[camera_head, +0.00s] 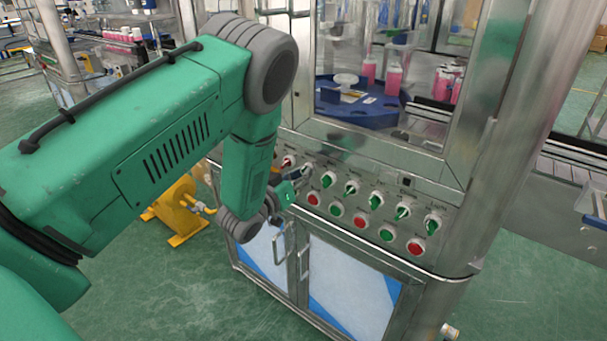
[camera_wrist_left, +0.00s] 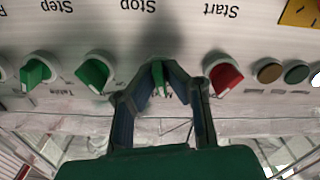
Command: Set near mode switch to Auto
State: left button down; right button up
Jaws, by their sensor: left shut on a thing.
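A row of rotary switches lies on the steel control panel (camera_head: 455,238). My left gripper (camera_head: 301,178) is at the left part of this row. In the left wrist view my left gripper (camera_wrist_left: 160,95) has its two fingers closed around a green switch knob (camera_wrist_left: 158,75), which points roughly straight up and down in that picture. The fingers partly cover the knob. A red knob (camera_wrist_left: 226,78) is right of the fingers there, and a green knob (camera_wrist_left: 95,75) is left of them. Which switch is the near mode switch cannot be read. My right gripper is not in view.
Red and green push buttons, such as a red one (camera_head: 313,199), sit close below the knobs. A door handle (camera_head: 278,245) is under the panel. Above it, glass-walled machinery holds a blue turntable (camera_head: 335,108) with pink bottles. A yellow device (camera_head: 178,205) stands at left.

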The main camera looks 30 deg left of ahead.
pick_arm(q)
jog(key=m, duration=0.4)
jog(key=shift+f+m, duration=0.1)
jog(key=shift+m, duration=0.2)
jog(key=shift+s+m, duration=0.1)
jog(key=shift+m, duration=1.9)
jog(key=shift+f, duration=0.1)
jog(key=c, duration=1.7)
grip_release()
jog(key=s, duration=0.8)
jog(key=s+a, duration=0.1)
jog(key=s, duration=0.3)
